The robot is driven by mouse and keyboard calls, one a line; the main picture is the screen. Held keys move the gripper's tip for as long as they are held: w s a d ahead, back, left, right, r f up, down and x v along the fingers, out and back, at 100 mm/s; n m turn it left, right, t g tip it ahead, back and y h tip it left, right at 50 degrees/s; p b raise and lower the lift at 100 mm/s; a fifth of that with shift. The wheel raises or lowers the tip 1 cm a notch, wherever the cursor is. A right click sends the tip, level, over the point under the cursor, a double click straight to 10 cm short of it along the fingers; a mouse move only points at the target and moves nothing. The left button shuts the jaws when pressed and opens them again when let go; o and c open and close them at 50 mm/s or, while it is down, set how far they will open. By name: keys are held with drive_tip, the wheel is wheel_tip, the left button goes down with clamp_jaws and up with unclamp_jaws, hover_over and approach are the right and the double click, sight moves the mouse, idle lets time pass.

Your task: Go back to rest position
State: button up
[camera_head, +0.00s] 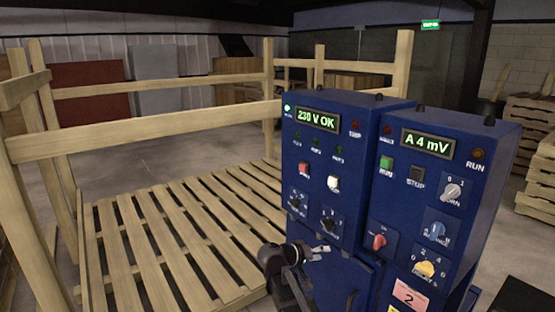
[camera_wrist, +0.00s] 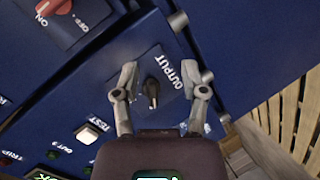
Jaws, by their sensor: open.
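My gripper (camera_head: 322,251) is low in front of the left blue cabinet (camera_head: 345,112) in the head view. In the wrist view my gripper (camera_wrist: 160,75) is open, its two fingers spread apart. A black knob on the plate marked OUTPUT (camera_wrist: 152,90) shows between the fingers. Nothing is held. I cannot tell how far the fingertips are from the panel. The left cabinet's display (camera_head: 317,119) reads 230 V OK. My arm hides part of the panel's lower left.
A second blue cabinet (camera_head: 500,150) stands at the right, its display (camera_head: 428,143) reading A 4 mV. A wooden slatted platform with rails (camera_head: 180,240) lies to the left. Stacked pallets (camera_head: 530,130) stand at the far right. Floor (camera_head: 170,160) is open behind the platform.

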drive_tip(key=s+d+f+g+y+p, duration=0.4)
drive_tip(key=s+d+g+y+p, duration=0.15)
drive_tip(key=s, duration=0.55)
drive_tip(key=s+a+r+g+y+p, duration=0.1)
drive_tip(key=s+a+y+p, duration=0.1)
drive_tip(key=s+y, duration=0.4)
drive_tip(key=shift+s+y+p, duration=0.35)
drive_tip(key=shift+s+p, duration=0.15)
drive_tip(key=shift+s, duration=0.4)
